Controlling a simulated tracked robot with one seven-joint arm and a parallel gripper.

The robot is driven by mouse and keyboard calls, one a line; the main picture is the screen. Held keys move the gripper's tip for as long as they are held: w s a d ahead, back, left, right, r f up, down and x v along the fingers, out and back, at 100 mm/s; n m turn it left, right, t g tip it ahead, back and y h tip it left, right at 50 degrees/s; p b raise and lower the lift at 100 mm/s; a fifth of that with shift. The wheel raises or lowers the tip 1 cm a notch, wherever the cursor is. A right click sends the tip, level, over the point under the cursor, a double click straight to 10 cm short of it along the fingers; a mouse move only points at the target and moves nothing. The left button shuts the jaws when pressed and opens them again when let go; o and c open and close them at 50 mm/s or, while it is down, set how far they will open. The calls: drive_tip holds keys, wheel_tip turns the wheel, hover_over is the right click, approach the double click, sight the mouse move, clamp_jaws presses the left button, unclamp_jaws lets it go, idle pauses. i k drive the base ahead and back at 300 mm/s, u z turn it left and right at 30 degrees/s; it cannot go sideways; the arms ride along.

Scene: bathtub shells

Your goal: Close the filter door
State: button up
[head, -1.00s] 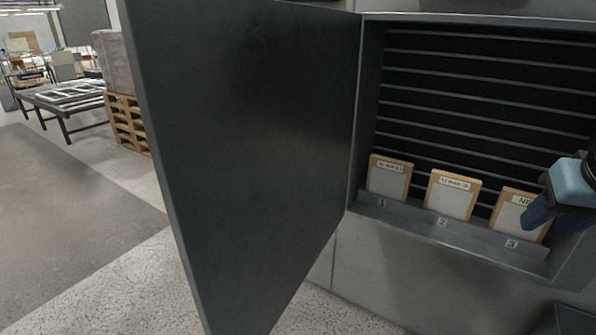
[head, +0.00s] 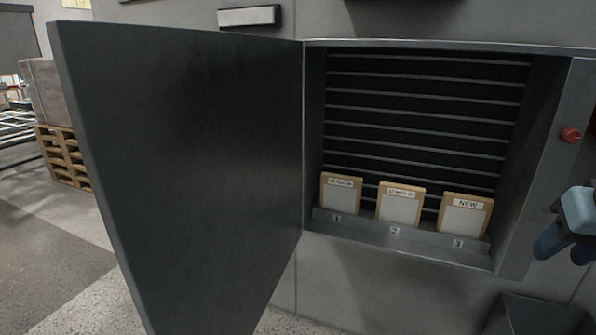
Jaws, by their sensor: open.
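The filter door (head: 190,160) is a large dark grey panel, hinged at the left edge of the filter compartment and standing wide open toward me. The compartment (head: 313,120) is a recess with dark horizontal slats at its back. Three framed filters stand in numbered slots: the left one (head: 341,196) at 1, the middle one (head: 400,206) at 2, and the right one (head: 462,218), labelled "NEW", at 3. My gripper (head: 565,240), with blue fingers, is open at the right edge of the view, right of the compartment and well apart from the door.
A red knob (head: 571,135) sits on the frame right of the compartment. A dark grey box-like object (head: 535,315) is low at the right. A wooden pallet (head: 62,157) with a load stands at the far left. Floor (head: 85,310) is clear left of the door.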

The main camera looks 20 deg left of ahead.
sight(189, 140)
drive_tip(key=z, duration=1.45)
drive_tip(key=k, duration=2.8)
drive_tip(key=u, duration=1.35)
drive_tip(key=i, duration=1.05)
